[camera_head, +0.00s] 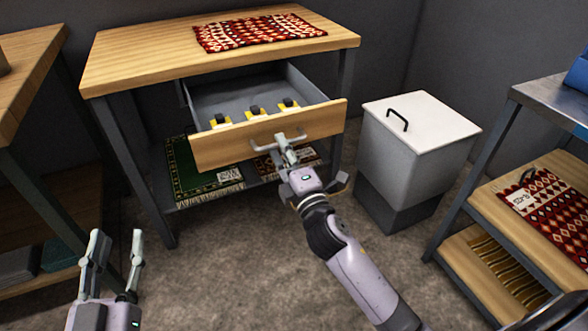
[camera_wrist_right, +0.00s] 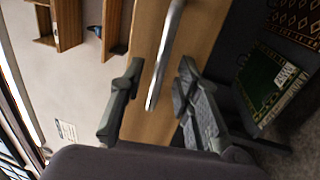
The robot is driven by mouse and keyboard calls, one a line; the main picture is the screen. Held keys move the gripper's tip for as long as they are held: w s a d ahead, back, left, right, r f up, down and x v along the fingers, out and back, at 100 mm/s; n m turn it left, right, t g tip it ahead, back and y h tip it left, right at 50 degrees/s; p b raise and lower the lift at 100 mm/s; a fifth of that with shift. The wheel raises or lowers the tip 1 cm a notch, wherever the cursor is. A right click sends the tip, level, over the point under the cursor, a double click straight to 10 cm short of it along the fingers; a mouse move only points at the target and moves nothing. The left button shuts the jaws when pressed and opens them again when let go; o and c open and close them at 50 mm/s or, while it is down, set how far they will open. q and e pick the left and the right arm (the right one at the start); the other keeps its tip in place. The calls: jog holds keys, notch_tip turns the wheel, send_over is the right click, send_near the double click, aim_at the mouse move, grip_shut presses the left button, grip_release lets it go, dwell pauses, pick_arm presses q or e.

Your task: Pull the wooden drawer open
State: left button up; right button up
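The wooden drawer (camera_head: 222,148) stands pulled out of the workbench (camera_head: 150,62), with its grey inside showing. Its metal bar handle (camera_head: 262,146) runs across the wooden front. My right gripper (camera_head: 286,145) is at the handle. In the right wrist view the handle (camera_wrist_right: 165,55) lies between the two fingers of my right gripper (camera_wrist_right: 158,82), with gaps on both sides. The fingers are apart, not closed on it. My left gripper (camera_head: 117,245) is open and empty at the lower left, well away from the drawer.
Several yellow-and-white items with dark tops (camera_head: 254,112) are in the drawer. A patterned red rug (camera_head: 258,32) lies on the bench top, and a green rug (camera_head: 190,180) lies below. A white lidded bin (camera_head: 425,125) stands to the right. A shelf rack (camera_head: 550,100) is further right.

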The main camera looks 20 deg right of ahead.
jog(key=s+f, duration=0.1)
jog(key=s, duration=0.8)
jog(key=shift+s+d+f, duration=0.15)
jog(key=shift+s+f, duration=0.25)
